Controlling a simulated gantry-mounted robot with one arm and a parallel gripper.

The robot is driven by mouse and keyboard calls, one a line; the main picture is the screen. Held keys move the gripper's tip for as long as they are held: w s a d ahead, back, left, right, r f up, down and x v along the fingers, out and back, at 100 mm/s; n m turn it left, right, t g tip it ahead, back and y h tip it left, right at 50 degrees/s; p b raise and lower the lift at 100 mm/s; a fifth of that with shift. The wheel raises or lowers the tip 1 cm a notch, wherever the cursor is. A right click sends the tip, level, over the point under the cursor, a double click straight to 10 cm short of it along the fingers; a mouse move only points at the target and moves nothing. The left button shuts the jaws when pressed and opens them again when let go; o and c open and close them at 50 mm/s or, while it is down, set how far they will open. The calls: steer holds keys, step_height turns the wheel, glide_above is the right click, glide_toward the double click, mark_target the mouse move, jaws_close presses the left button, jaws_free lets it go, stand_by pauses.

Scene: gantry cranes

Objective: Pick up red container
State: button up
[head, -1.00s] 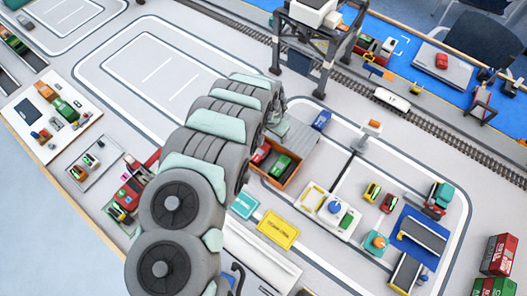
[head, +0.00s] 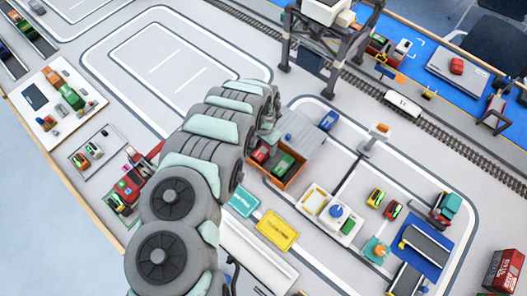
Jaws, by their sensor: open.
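A red container (head: 503,270) with white lettering stands at the lower right edge, partly cut off by the frame. A smaller red object (head: 261,152) lies beside a green one (head: 283,164) in an orange-brown open box (head: 292,179) near the middle, partly behind my arm. I cannot tell whether it is a container or a vehicle. My grey and pale-green arm reaches up from the bottom centre and ends just left of this box. My gripper is hidden behind the arm's last links.
A dark gantry crane (head: 327,50) stands above the railway track (head: 450,133). A white tray (head: 325,205), a yellow plate (head: 278,230) and a blue mat (head: 427,232) lie right of my arm. The outlined floor area (head: 165,70) at upper left is clear.

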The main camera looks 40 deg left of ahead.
mark_target(264, 149)
steer(key=shift+f, duration=2.2)
jaws_close()
